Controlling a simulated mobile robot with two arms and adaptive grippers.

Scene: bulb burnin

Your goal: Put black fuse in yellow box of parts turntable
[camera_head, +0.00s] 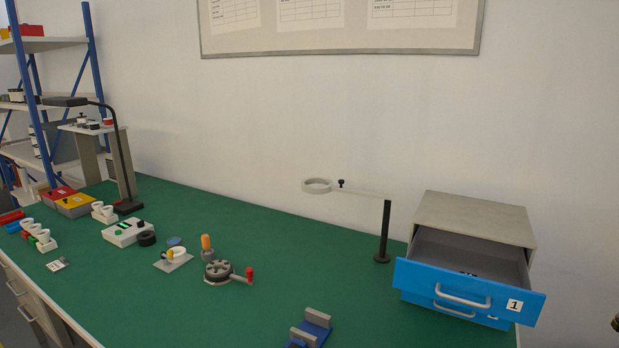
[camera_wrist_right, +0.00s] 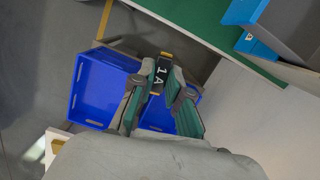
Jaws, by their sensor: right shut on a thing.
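In the right wrist view my right gripper (camera_wrist_right: 157,92) is shut on a black fuse (camera_wrist_right: 160,76) with gold-coloured ends and a white "1 A" marking. It holds the fuse clear of the bench, above the floor and blue crates. My left gripper is in neither view. In the head view a yellow box (camera_head: 75,206) sits beside a red box (camera_head: 57,194) at the far left of the green bench. I cannot tell whether they belong to a parts turntable.
The blue-front drawer (camera_head: 420,282) marked 1 stands open, with small dark items (camera_head: 468,273) inside. A ring on a stand (camera_head: 383,235), a crank wheel (camera_head: 218,272) and a blue cradle (camera_head: 316,328) stand on the bench (camera_head: 270,310). Blue crates (camera_wrist_right: 90,92) stand below.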

